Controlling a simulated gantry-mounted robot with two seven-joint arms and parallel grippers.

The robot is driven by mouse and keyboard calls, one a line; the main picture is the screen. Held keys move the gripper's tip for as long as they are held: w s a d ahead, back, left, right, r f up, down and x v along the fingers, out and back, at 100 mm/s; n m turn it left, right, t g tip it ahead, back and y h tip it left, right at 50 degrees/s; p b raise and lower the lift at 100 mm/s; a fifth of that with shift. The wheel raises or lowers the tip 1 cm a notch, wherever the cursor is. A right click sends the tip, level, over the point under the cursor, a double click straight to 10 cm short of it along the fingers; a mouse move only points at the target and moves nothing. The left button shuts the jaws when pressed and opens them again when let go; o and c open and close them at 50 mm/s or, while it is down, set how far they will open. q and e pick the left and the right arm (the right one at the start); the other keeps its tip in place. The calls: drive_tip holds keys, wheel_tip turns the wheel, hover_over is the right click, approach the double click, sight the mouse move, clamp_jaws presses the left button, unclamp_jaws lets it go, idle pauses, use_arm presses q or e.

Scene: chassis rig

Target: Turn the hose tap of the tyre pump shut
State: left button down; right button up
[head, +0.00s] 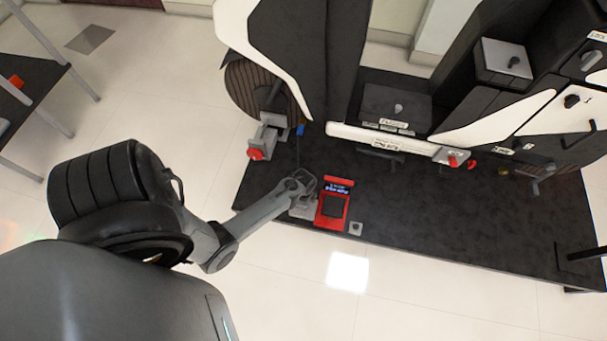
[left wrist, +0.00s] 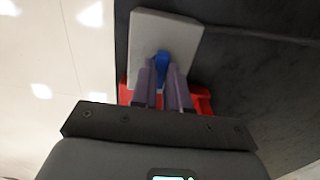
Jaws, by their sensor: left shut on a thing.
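The tyre pump (head: 347,183) is a red box with a dark display and a dark pad, on the black platform. In the left wrist view its red body (left wrist: 203,100) shows behind the fingers. A grey block (head: 300,212) stands at the pump's left side; it also shows in the left wrist view (left wrist: 185,32). A small blue tap lever (left wrist: 162,62) sticks out from this block. My left gripper (head: 304,184) is shut on the blue lever, its fingers (left wrist: 163,85) at either side of it. The lever is hidden in the head view. My right gripper is not in view.
The black platform (head: 440,220) is mostly clear to the right of the pump. A small grey piece (head: 356,228) lies by its front edge. A grey fixture with a red knob (head: 255,154) and the white-and-black chassis (head: 380,134) stand behind.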

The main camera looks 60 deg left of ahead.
use_arm(q)
drive_tip(key=n+p, duration=0.2)
drive_tip(key=p, duration=0.1)
drive_tip(key=shift+r+n, duration=0.2)
drive_tip(key=shift+n, duration=0.1)
drive_tip(key=shift+n+p, duration=0.85)
drive_tip(key=shift+n, duration=0.05)
drive_tip(key=n+p, duration=0.1)
drive_tip(key=n, duration=0.1)
drive_tip(key=shift+n+p, duration=0.3)
drive_tip(key=n+p, duration=0.1)
drive_tip(key=n, duration=0.1)
drive_tip(key=shift+f+n, duration=0.15)
drive_tip(key=shift+n, duration=0.25)
drive_tip(key=n, duration=0.2)
drive_tip(key=shift+n+p, duration=0.4)
drive_tip(key=shift+n, duration=1.2)
drive_tip(key=shift+f+n+p, duration=0.15)
drive_tip(key=shift+n+p, duration=0.15)
drive_tip(key=shift+n, duration=1.2)
